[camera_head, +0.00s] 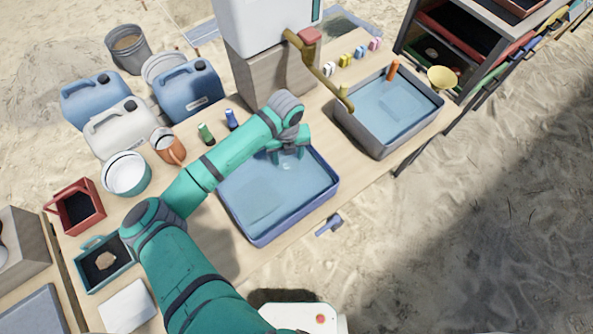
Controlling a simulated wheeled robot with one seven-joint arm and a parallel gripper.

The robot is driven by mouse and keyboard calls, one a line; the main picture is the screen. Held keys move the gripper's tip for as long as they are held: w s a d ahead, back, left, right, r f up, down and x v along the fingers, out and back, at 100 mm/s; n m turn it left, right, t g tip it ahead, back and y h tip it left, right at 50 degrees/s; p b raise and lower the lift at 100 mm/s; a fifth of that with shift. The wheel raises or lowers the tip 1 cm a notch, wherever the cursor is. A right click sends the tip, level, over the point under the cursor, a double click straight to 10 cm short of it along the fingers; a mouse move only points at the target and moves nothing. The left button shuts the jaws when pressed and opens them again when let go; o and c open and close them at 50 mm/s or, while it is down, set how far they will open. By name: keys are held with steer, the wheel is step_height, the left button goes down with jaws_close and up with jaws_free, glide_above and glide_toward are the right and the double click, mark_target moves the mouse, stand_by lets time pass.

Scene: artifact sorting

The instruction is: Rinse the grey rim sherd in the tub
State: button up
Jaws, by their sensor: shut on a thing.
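My gripper (288,157) points down into the blue-walled tub (262,239) of water in the middle of the table. Its fingertips are at the water near the tub's far right part. It is shut on a small pale grey piece, apparently the grey rim sherd (289,163), which shows only faintly between the fingers. The sherd's outline and how deep it sits in the water cannot be made out.
A second, grey tub (379,150) of water stands to the right, under a brass tap (322,70). A teal tray (88,284) at left holds a beige sherd (105,260). A red tray (60,213), white-topped bowl (126,174), brown jug (168,146) and several jerrycans crowd the left side.

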steer(key=shift+a+r, duration=0.2)
steer(key=shift+a, duration=0.05)
steer(key=shift+a+r, duration=0.15)
steer(key=shift+r, duration=0.45)
steer(key=shift+d+r, duration=0.2)
steer(key=shift+r, duration=1.25)
steer(key=shift+s+r, duration=0.1)
steer(key=shift+r, duration=2.55)
step_height(320, 180, up, 5)
glide_above(287, 161)
steer(key=shift+s, duration=0.1)
